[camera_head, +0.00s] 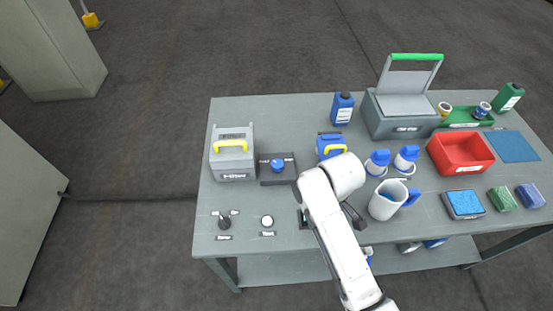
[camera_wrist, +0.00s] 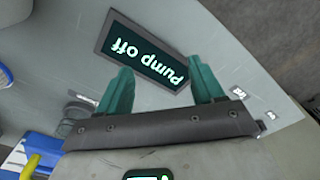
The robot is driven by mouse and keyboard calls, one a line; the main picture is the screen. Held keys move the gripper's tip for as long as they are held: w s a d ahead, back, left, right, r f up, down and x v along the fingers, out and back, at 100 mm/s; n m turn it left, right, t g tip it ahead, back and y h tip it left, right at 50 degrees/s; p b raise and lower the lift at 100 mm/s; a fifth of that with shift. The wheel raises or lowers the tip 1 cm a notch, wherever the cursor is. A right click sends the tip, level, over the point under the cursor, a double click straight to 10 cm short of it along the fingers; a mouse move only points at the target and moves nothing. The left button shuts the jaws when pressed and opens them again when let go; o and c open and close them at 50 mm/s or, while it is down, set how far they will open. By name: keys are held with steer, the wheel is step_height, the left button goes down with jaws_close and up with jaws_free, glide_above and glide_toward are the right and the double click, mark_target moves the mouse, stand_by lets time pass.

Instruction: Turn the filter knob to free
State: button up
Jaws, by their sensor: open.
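A small black knob (camera_head: 225,221) stands on the front left of the grey table, with small labels above it and one below; the lettering is too small to read surely, but it looks like the filter knob. I cannot tell which label it points to. My gripper (camera_wrist: 165,77) is open, its two teal fingers apart with nothing between them. It is over the table to the right of the knob, by a dark display (camera_wrist: 143,55) reading "Pump off". In the head view my arm mostly hides the gripper. The knob is not clearly visible in the wrist view.
A white button (camera_head: 267,221) sits between the knob and the display. Behind are a blue knob on a dark box (camera_head: 277,166) and a grey case with yellow handle (camera_head: 232,152). A white jug (camera_head: 384,203) and red bin (camera_head: 462,154) stand to the right.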

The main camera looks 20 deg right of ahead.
steer(key=w+a+r+n, duration=0.25)
steer(key=w+r, duration=0.25)
steer(key=w, duration=0.7)
steer(key=n+p, duration=0.2)
steer(key=n, duration=0.2)
glide_toward(279, 164)
steer(key=shift+g, duration=0.3)
steer(key=f, duration=0.8)
steer(key=shift+w+a+f+b, duration=0.1)
steer(key=shift+w+f+b, duration=0.2)
steer(key=shift+w+f, duration=0.1)
steer(key=c, duration=1.1)
